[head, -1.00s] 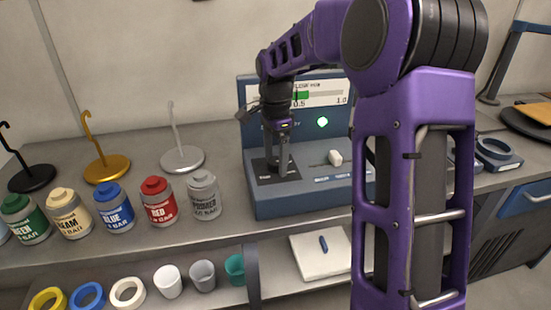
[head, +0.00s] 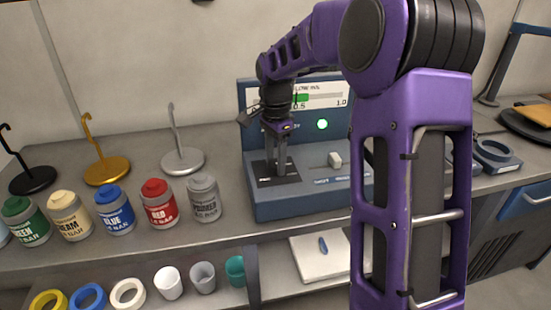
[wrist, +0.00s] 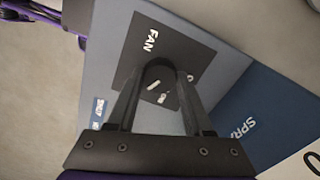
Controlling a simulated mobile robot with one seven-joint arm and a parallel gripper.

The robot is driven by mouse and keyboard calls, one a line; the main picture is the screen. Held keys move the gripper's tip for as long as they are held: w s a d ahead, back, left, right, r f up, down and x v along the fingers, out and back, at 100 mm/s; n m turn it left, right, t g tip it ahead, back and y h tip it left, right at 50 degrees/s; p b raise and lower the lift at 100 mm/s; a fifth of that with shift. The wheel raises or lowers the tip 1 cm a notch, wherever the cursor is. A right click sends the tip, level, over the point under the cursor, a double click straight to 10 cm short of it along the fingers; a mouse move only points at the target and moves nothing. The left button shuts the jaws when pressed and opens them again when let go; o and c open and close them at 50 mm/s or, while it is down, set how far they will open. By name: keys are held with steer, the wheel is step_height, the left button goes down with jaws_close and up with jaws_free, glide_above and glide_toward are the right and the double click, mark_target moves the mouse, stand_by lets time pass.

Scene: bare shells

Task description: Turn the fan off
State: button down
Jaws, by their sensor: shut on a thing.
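The fan control is a dark square plate (wrist: 200,57) lettered FAN on the grey-blue console. In the head view the plate (head: 262,168) is at the console's left part. A dark rounded fan knob (wrist: 158,70) stands on the plate. My gripper (wrist: 158,78) points down onto it and is shut on it, one finger on each side. In the head view my gripper (head: 275,168) stands over the plate. A small ON mark (wrist: 163,98) and a pale line show between the fingers. The fingers partly hide the knob.
The console (head: 300,203) also has a white slider knob (head: 335,159), a lit green lamp (head: 322,124) and a gauge (head: 325,99). Several labelled jars (head: 158,203) and hook stands (head: 106,168) are to the left. My purple arm hides the console's right end.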

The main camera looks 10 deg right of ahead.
steer(key=n+p, duration=0.3)
steer(key=n, duration=0.2)
steer(key=shift+r+n, duration=0.15)
steer(key=shift+n, duration=0.25)
steer(key=n+p, duration=0.3)
steer(key=n, duration=0.3)
steer(key=n+p, duration=0.1)
steer(key=n, duration=0.4)
steer(key=shift+n+p, duration=0.4)
steer(key=n, duration=0.5)
steer(key=shift+n, duration=0.4)
steer(key=shift+c, duration=1.5)
jaws_free()
